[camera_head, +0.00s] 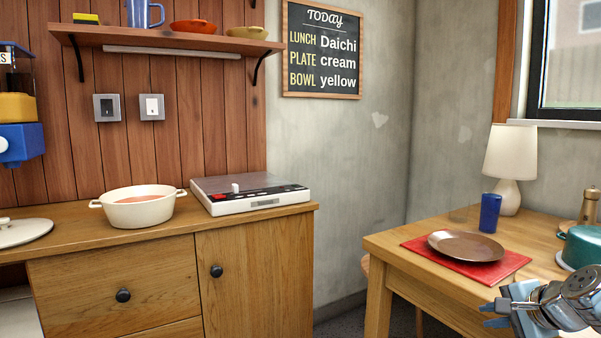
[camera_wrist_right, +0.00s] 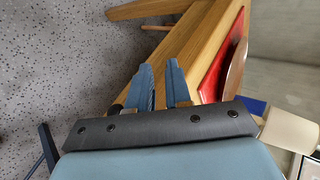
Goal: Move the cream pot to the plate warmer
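The cream pot (camera_head: 138,210) stands upright on the wooden counter at the left in the head view. It has two side handles, no lid on it, and reddish-orange contents. The plate warmer (camera_head: 248,203), which I take to be the flat white appliance with a grey top, sits just right of the pot on the same counter. Its top is bare. My right gripper (camera_head: 489,315) is at the lower right, in front of the dining table and far from the pot. Its fingers also show in the right wrist view (camera_wrist_right: 162,80), apart with nothing between them. My left gripper is out of view.
A cream lid (camera_head: 22,232) lies left of the pot. The table (camera_head: 400,248) holds a brown plate (camera_head: 467,246) on a red mat (camera_head: 510,265), a blue cup (camera_head: 490,212), a lamp (camera_head: 505,165) and a teal pot (camera_head: 580,247). A shelf (camera_head: 165,38) hangs above the counter.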

